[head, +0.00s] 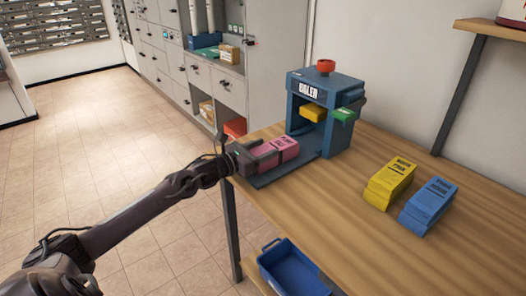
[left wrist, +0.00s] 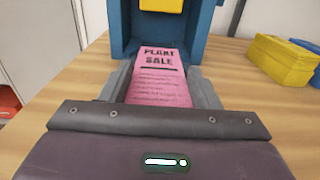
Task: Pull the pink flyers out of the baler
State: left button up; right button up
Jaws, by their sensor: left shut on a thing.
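The pink flyers (head: 285,148) form a stack on the dark base plate (head: 300,165) in front of the blue baler (head: 322,88). In the left wrist view the top flyer (left wrist: 161,78) reads "Plant Sale". My left gripper (head: 270,151) is shut on the pink flyers, with a finger along each side of the stack. In the left wrist view the far end of the stack lies near the opening of the baler (left wrist: 207,50). A yellow block (head: 312,112) hangs inside the baler's frame above the plate. My right gripper is not in view.
A yellow stack (head: 391,183) and a blue stack (head: 430,203) of flyers stand on the wooden table (head: 340,215) to the right. A blue bin (head: 290,272) is below the table's front edge. Grey lockers (head: 180,50) stand behind.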

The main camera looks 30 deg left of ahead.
pick_arm(q)
jog(key=o, duration=1.3)
jog(key=shift+o, duration=0.2)
jog(key=shift+s+a+f, duration=0.1)
jog(key=shift+s+a, duration=0.1)
jog(key=shift+s, duration=0.2)
jog(key=v, duration=0.5)
jog(key=shift+s+a, duration=0.1)
jog(key=shift+s, duration=0.3)
jog(key=shift+s+a, duration=0.15)
jog(key=shift+s, duration=0.35)
